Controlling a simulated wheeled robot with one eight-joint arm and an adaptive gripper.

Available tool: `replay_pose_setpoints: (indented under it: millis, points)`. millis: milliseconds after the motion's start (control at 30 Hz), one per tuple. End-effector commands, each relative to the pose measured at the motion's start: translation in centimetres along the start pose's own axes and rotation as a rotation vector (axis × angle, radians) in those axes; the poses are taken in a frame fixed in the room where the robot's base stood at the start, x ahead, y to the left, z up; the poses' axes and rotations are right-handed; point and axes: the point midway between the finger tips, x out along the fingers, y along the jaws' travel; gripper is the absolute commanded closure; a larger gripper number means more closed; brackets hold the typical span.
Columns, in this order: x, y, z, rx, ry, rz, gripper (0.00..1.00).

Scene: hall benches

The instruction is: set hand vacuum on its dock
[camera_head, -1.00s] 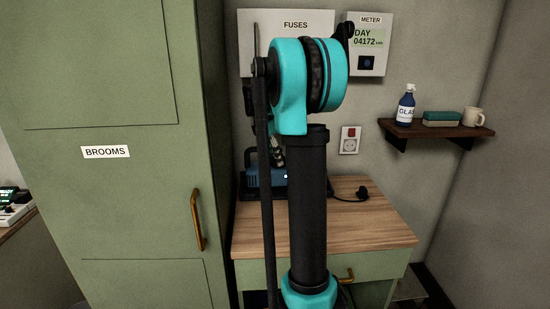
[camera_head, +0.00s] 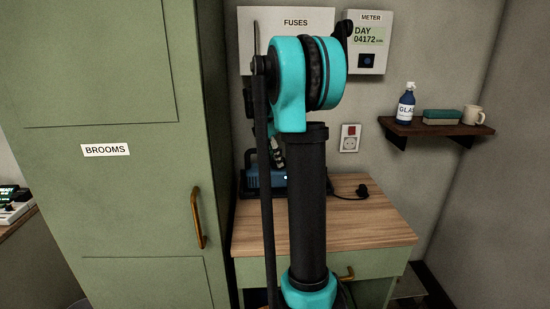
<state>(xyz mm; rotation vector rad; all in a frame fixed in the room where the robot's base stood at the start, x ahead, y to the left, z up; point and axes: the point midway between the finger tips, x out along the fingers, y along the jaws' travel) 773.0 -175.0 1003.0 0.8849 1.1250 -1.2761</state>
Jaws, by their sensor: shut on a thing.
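The blue hand vacuum (camera_head: 265,178) is at the back left of the wooden-topped cabinet, largely behind my arm. A small light shows on its side. A dark base, seemingly the dock (camera_head: 245,192), shows low at its left; whether the vacuum is fully seated on it cannot be told. My gripper (camera_head: 277,157) points down at the vacuum's top and is shut on it. My arm hides most of the fingers and the right part of the vacuum.
A tall green broom cupboard (camera_head: 110,200) stands close at left. A shelf (camera_head: 435,130) holds a bottle, a sponge and a mug. A socket (camera_head: 349,138) is above.

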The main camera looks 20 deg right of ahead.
Motion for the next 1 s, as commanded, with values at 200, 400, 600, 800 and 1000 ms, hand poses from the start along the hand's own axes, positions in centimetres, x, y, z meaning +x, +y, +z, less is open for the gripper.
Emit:
replay_pose_setpoints:
  millis: [200,400,600,800,1000]
  points:
    - [0.4,0.0,-0.1,0.0,-0.001,0.0,1.0]
    - [0.7,0.1,-0.2,0.0,-0.001,0.0,1.0]
    - [1.1,0.1,-0.3,0.0,-0.001,0.0,1.0]
    - [1.4,0.1,-0.4,0.0,-0.001,0.0,1.0]
    - [1.4,0.1,-0.4,0.0,0.0,0.0,0.32]
